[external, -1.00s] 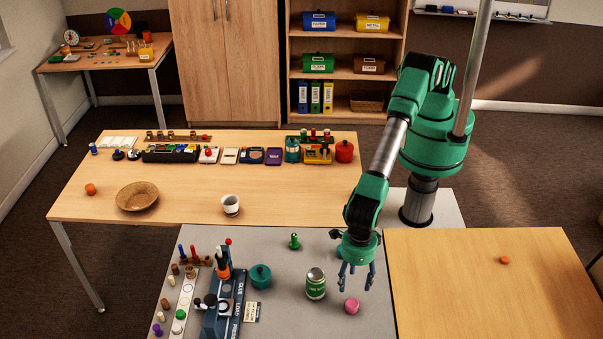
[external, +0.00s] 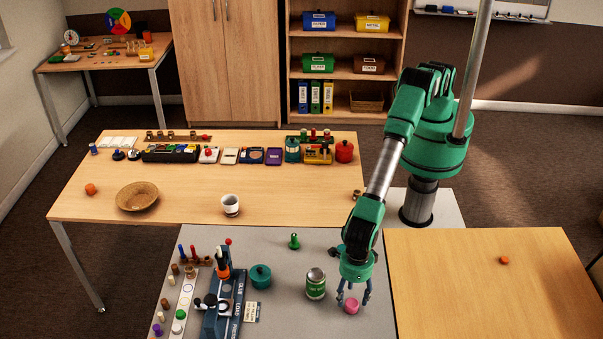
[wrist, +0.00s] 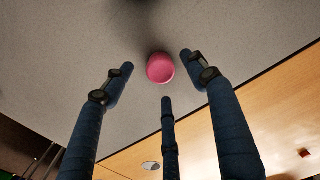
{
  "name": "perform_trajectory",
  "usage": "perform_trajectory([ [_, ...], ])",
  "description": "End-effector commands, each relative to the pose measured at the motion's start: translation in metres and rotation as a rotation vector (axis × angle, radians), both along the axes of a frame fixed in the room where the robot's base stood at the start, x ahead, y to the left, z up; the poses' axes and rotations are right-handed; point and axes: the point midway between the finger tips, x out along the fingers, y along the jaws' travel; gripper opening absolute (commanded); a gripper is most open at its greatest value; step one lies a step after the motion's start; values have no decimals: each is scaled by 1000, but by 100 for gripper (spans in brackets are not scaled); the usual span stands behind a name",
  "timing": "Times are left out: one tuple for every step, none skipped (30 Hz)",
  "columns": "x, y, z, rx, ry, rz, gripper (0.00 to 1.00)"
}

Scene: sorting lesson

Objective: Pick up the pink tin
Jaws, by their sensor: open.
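The pink tin (external: 351,306) is small and round and sits on the grey table top, right of a green can (external: 316,284). My gripper (external: 354,298) is just above the tin, pointing down, with its fingers spread around and over it. In the wrist view the pink tin (wrist: 160,68) lies ahead of the three open fingers (wrist: 160,85), between their tips. No finger visibly touches it. The fingers partly cover the tin in the external view.
The green can stands close on the left of my gripper. A teal pot (external: 260,277), a green peg-shaped piece (external: 294,241) and a dark blue press (external: 222,305) stand farther left. The wooden table (external: 470,300) on the right is mostly clear.

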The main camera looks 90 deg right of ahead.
Motion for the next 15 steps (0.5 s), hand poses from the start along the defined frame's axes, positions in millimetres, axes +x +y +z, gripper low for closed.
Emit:
perform_trajectory([
  [0, 0, -1, 0, 0, 0, 57],
  [0, 0, -2, 0, 0, 0, 57],
  [0, 0, -3, -1, 0, 0, 57],
  [-1, 0, -5, -1, 1, 0, 57],
  [-1, 0, -7, -1, 1, 0, 57],
  [-2, 0, -10, -1, 1, 0, 57],
  [-2, 0, -13, -1, 1, 0, 57],
  [-2, 1, -15, 0, 0, 0, 57],
  [-3, 1, -19, 0, 0, 0, 57],
  [-3, 1, -23, 0, 0, 0, 57],
  [-4, 1, -27, -1, 0, 0, 57],
  [-4, 1, -31, -1, 1, 0, 57],
  [-5, 2, -34, -1, 1, 0, 57],
  [-4, 2, -37, -1, 1, 0, 57],
  [-4, 2, -41, -1, 1, 0, 57],
])
